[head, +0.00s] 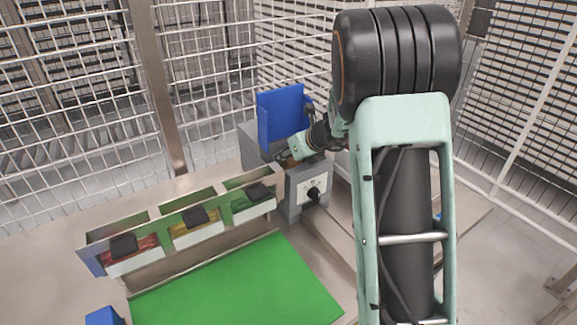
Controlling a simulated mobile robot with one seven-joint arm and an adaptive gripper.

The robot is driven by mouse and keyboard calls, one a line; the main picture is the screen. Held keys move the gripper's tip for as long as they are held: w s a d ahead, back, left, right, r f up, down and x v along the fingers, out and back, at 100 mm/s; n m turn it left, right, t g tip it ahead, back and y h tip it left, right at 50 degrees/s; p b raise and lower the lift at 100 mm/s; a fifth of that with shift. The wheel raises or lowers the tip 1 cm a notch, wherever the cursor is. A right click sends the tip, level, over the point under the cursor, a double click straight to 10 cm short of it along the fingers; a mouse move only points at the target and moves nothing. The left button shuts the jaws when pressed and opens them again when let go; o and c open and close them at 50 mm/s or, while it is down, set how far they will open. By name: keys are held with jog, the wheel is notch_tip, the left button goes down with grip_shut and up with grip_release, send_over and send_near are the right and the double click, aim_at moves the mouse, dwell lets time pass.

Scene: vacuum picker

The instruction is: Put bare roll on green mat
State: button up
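The green mat (235,285) lies flat on the table at the lower middle, and its visible part is empty. I cannot make out a bare roll in this view. My arm fills the right of the picture and hides what is behind it. The far end of my arm, with my gripper (284,156) seemingly at its tip, shows small beside the blue panel and above the grey box. Its fingers are too small and partly hidden, so I cannot tell whether they are open or hold anything.
A row of bins (146,262) with red, yellow and green contents and black pieces stands behind the mat. A grey box (293,214) with a black knob and an upright blue panel (280,116) stand right of it. Wire fencing (75,110) encloses the back. A blue object (103,316) is at bottom left.

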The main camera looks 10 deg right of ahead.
jog(key=c, duration=0.8)
jog(key=shift+s+r, duration=0.1)
jog(key=shift+r, duration=0.05)
